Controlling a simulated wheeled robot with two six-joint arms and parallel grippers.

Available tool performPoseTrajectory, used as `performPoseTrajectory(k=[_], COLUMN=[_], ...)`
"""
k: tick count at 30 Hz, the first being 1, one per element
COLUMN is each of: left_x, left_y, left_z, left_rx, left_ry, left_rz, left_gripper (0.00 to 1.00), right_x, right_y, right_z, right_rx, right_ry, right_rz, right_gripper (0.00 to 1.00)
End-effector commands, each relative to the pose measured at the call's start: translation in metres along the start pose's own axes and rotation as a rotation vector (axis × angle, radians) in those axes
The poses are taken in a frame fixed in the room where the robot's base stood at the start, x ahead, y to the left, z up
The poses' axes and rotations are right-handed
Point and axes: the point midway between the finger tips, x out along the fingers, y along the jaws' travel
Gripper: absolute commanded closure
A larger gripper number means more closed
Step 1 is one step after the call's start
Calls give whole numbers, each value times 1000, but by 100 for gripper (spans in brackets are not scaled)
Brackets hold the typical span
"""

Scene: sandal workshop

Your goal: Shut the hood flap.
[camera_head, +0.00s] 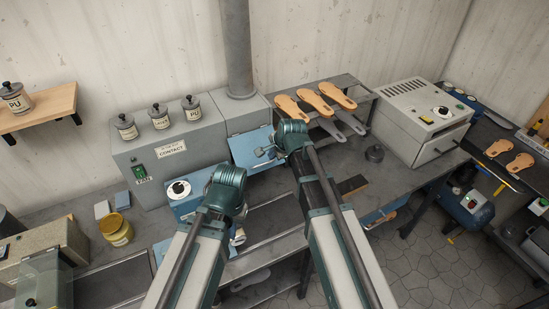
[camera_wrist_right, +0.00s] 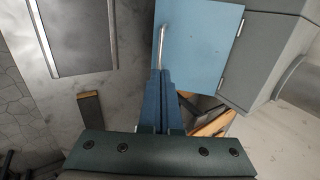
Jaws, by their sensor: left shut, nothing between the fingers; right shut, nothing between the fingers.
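The hood flap (camera_head: 243,149) is a light blue panel on the grey hood (camera_head: 241,113) at the foot of the duct. It stands open, swung out from the hood. In the head view the right gripper (camera_head: 266,153) is over the flap. My left gripper (camera_head: 238,237) is shut, low and mostly hidden by its arm.
A grey cabinet (camera_head: 165,178) with several jars stands left of the hood. A rack (camera_head: 352,88) with orange soles is to the right, beside a grey oven (camera_head: 421,118). A yellow tin (camera_head: 116,230) is at the left. Bare bench (camera_head: 403,169) lies before the oven.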

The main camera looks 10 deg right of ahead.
Motion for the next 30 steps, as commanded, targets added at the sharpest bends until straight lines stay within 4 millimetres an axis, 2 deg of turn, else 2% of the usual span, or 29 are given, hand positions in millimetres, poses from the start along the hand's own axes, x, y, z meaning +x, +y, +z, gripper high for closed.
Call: performPoseTrajectory(k=[1, 12, 15, 19, 30], left_x=[15, 64, 72, 76, 76], left_y=[1, 6, 7, 7, 7], left_z=[-1, -4, -5, -5, -5], left_rx=[0, -5, -3, -1, -1], left_ry=[1, 3, 3, 3, 3], left_rz=[0, 0, 0, -1, -1], left_gripper=[100, 100, 100, 100, 100], right_x=[16, 74, 84, 89, 89], right_y=[2, 2, 1, 1, 0], right_z=[0, -1, -1, 0, 0], right_rx=[-1, -2, -1, -1, -1], right_ry=[0, 1, 1, 1, 0], right_rz=[0, 0, 0, 0, -1], right_gripper=[100, 100, 100, 100, 100])
